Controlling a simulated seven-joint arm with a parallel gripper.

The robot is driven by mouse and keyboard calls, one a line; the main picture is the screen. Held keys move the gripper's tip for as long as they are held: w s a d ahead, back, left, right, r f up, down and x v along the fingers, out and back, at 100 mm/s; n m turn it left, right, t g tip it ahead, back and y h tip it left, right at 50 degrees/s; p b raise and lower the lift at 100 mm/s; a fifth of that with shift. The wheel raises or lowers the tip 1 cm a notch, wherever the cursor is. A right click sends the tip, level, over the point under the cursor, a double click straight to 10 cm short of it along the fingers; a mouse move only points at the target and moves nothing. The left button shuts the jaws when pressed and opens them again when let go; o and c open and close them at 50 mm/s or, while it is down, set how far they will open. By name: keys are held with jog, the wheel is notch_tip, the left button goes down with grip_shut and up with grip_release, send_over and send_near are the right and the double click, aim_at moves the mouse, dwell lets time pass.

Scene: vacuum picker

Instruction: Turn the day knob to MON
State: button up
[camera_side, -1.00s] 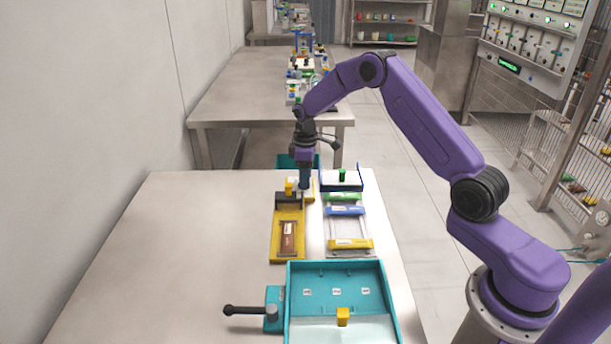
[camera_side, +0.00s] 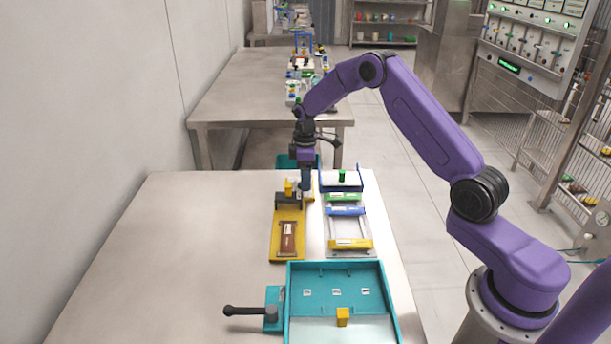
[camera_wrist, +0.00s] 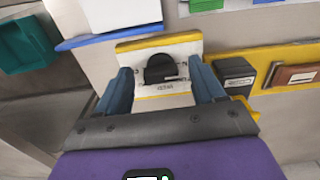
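The day knob (camera_wrist: 161,70) is a black half-round knob on a white panel (camera_wrist: 180,49) with yellow edges, in the wrist view. Small dark marks are printed around it, too small to read surely, so its setting cannot be told. My gripper (camera_wrist: 163,80) is open, with one blue finger on each side of the knob and visible gaps between. In the side view my gripper (camera_side: 305,189) points down at the far end of the table, and the knob cannot be made out there.
A yellow base (camera_side: 288,243) with a brown block stands close beside, left of a rack with green, blue and yellow bars (camera_side: 346,225). A teal tray (camera_side: 336,274) with a black-handled lever is at the front. The table's left side is clear.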

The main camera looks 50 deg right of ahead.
notch_tip(320, 180, up, 17)
jog(key=shift+r, duration=0.2)
dwell(0.6)
dwell(0.3)
jog(key=s+a+r+n, duration=0.2)
jog(key=s+a, duration=1.5)
jog(key=s, duration=0.1)
jog(key=s+d+f, duration=0.1)
jog(key=s+f, duration=0.1)
jog(key=s, duration=1)
jog(key=s+d+f+n, duration=0.1)
jog(key=s+d+f, duration=0.1)
jog(key=s, duration=1)
jog(key=shift+s+f, duration=0.15)
jog(key=shift+s, duration=0.25)
